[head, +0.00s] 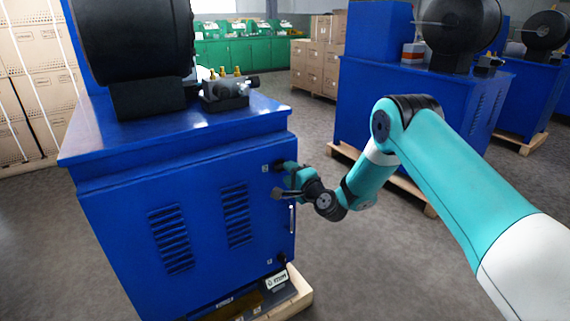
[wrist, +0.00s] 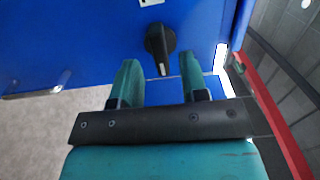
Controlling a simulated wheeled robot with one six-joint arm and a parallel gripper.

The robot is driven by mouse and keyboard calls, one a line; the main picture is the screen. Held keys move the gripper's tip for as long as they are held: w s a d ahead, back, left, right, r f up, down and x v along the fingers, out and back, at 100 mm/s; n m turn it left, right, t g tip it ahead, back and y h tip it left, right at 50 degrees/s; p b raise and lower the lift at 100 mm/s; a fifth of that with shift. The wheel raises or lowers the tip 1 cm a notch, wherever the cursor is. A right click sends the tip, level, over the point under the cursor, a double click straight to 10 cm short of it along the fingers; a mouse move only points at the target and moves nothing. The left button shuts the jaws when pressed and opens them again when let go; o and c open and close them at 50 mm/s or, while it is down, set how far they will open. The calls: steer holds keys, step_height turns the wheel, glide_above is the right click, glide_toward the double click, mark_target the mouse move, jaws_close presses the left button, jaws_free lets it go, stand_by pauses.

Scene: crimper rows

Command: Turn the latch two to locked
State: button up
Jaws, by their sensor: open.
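A black rotary latch (wrist: 160,42) sits on the blue cabinet door (head: 190,220). In the wrist view its white pointer mark faces the bottom of the picture. My gripper (wrist: 158,62) is open, with one teal finger on each side of the latch's pointer end, and I see gaps between fingers and latch. In the head view my gripper (head: 287,177) is at the upper right of the door and partly hides the upper latch. A second dark latch (head: 282,258) sits at the lower right of the same door. I cannot tell which one is numbered two.
A slim door handle (head: 291,219) lies between the two latches. A black drum (head: 135,40) and a brass-topped fitting (head: 228,92) sit on the cabinet. A wooden pallet (head: 297,298) juts out below. Another blue cabinet (head: 375,105) stands behind my arm. Grey floor lies between the cabinets.

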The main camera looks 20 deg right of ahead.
steer(key=shift+x, duration=1.55)
jaws_close()
